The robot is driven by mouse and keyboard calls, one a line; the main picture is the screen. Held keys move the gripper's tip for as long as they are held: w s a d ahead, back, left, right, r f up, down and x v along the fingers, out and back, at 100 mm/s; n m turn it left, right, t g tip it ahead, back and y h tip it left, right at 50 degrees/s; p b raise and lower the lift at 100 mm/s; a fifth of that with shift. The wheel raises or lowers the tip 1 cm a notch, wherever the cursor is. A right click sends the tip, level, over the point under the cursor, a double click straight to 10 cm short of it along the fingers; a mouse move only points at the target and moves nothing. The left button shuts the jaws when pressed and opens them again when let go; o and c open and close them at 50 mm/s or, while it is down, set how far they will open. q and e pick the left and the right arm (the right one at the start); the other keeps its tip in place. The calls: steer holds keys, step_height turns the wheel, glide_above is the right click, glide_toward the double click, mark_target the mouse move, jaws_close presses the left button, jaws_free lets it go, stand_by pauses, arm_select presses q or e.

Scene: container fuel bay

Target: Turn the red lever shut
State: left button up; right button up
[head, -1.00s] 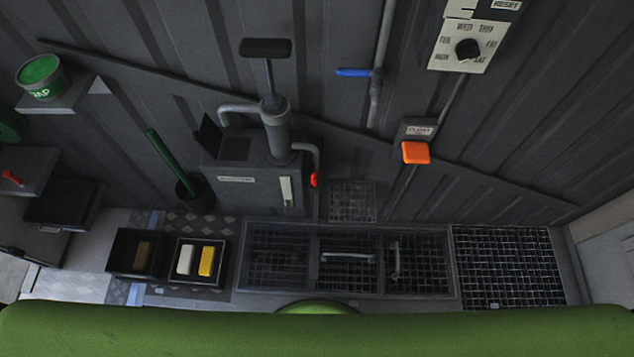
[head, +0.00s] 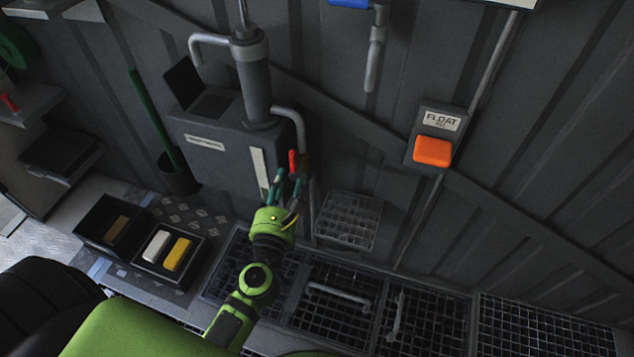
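The red lever (head: 293,161) is small and sits at the lower end of the bent grey pipe, on the right side of the grey pump tank (head: 215,150). It stands roughly upright in the picture. My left gripper (head: 289,176) reaches up to it from below. Its two teal fingers are spread apart, with the tips close to the lever, one to each side in the picture. I cannot tell whether they touch it. The fingertips hide the lever's lower part. My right gripper is not in view.
An orange float switch (head: 432,151) is on the wall to the right. A blue-handled pipe (head: 375,55) hangs above. Floor gratings (head: 340,290) with handles lie below. Black trays (head: 172,256) with blocks and a green-handled tool (head: 152,118) in a black holder (head: 178,178) stand left.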

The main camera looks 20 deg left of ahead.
mark_target(291, 160)
arm_select(q)
steer(key=shift+w+r+n, duration=0.2)
steer(key=shift+r+n, duration=0.15)
steer(key=shift+n, duration=0.55)
steer(key=x, duration=0.6)
steer(key=shift+w+a+p, duration=0.25)
steer(key=shift+w+p, duration=0.1)
steer(key=shift+p, duration=0.05)
steer(key=shift+c, duration=0.4)
jaws_close()
